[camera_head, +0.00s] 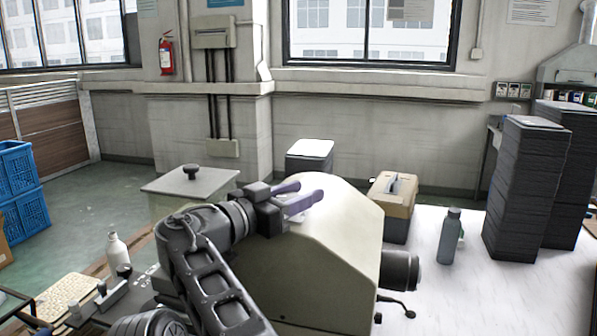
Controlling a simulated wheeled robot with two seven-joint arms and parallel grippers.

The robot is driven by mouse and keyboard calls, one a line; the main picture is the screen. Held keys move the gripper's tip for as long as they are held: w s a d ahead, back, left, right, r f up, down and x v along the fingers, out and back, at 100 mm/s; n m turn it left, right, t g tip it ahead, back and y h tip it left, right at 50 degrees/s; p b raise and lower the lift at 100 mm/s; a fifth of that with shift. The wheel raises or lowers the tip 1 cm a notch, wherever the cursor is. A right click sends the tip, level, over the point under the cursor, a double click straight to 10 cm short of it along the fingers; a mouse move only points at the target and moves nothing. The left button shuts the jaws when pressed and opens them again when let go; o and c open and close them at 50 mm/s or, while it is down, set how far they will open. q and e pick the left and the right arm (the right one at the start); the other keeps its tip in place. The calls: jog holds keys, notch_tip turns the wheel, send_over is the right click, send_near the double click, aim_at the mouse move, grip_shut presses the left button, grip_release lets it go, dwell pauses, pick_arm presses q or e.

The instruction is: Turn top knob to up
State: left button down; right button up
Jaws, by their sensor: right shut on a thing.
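My right gripper (305,199), with purple fingers, is at the upper sloped face of the cream machine housing (300,265). Its fingers point to the right and lie close together, shut on what appears to be the top knob. The knob itself is hidden by the fingers, so its turn position cannot be read. A small pale patch shows on the housing beside the fingertips. My left gripper is not in view.
A grey box with a black knob (192,171) stands behind my arm. A black cylinder (400,270) juts from the housing's right side. A grey bottle (449,236), a tan case (391,198) and dark tray stacks (524,190) stand right. White tabletop is clear at front right.

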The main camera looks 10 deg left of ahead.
jog(key=shift+f, duration=0.15)
jog(key=o, duration=1.3)
jog(key=shift+o, duration=0.2)
notch_tip(320, 180, up, 10)
jog(key=p, duration=0.8)
